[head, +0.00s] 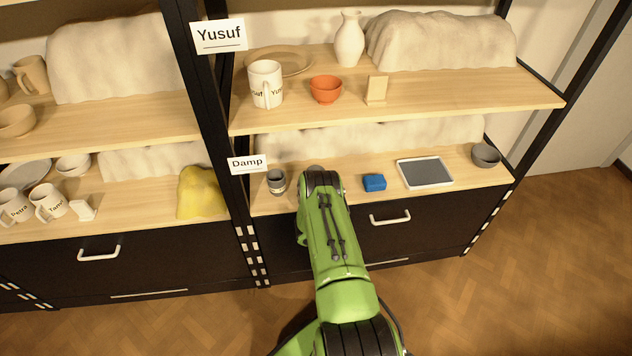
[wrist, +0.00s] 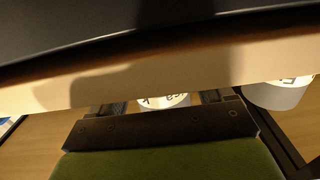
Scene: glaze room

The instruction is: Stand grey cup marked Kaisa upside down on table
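In the wrist view, a pale cup band with dark letters starting with K (wrist: 163,101) shows between the fingers of my gripper (wrist: 168,106). Small gaps seem to show on both sides, so the gripper looks open around it; its lower part is hidden by the gripper body. In the head view my arm's end reaches over the Damp shelf and hides most of that cup. A second grey cup with a pale band (head: 276,182) stands left of my arm; a cup with a lettered label also shows at right in the wrist view (wrist: 278,95). No table is in view.
The Damp shelf (head: 458,182) also holds a blue block (head: 374,183), a grey tray (head: 425,172) and a grey bowl (head: 486,155). The Yusuf shelf (head: 440,92) overhangs it, with a mug, red bowl and vase. Floor in front is clear.

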